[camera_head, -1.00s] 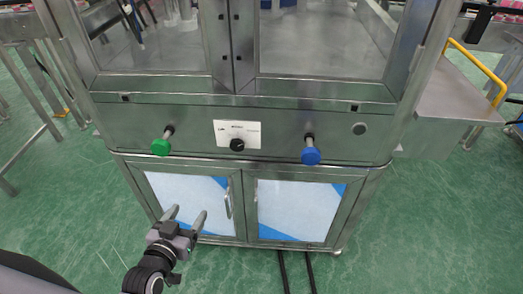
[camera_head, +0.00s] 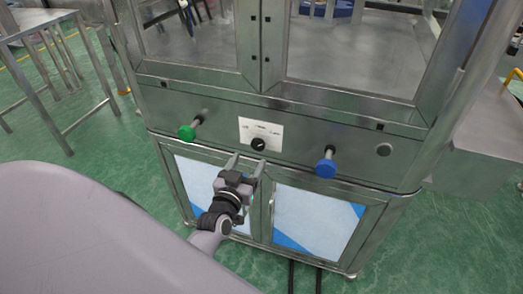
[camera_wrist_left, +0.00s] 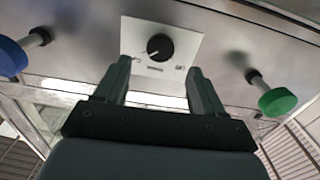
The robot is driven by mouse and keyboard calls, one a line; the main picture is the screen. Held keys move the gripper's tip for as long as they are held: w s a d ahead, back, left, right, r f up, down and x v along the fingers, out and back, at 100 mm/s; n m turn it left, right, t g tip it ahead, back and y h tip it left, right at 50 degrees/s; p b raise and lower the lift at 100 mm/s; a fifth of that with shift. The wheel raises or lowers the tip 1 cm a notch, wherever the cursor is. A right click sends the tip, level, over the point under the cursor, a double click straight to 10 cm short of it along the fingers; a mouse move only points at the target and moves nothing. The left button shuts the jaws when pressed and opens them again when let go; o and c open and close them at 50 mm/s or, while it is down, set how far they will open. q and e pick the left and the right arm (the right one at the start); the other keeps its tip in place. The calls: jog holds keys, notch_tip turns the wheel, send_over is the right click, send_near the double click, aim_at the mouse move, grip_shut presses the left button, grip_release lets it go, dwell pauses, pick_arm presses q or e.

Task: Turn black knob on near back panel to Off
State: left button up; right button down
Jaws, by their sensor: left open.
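The black knob (camera_head: 259,144) sits on a white label plate (camera_head: 274,130) in the middle of the steel panel (camera_head: 330,142). In the left wrist view the black knob (camera_wrist_left: 159,47) shows ahead of my fingers, with its white plate (camera_wrist_left: 185,42) around it. My left gripper (camera_head: 246,163) is open and empty, just below and in front of the knob, not around it. In the left wrist view its two fingers (camera_wrist_left: 160,78) stand apart, with the knob beyond their tips. The knob's pointer setting is too small to read surely. My right gripper is not in view.
A green button (camera_head: 186,132) on a stem juts out left of the knob, and a blue button (camera_head: 326,168) juts out to the right. Cabinet doors (camera_head: 315,215) lie below the panel. Framed windows stand above it.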

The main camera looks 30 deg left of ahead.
aim_at(257, 146)
pick_arm(q)
jog(key=shift+x, duration=3.2)
jog(key=c, duration=1.1)
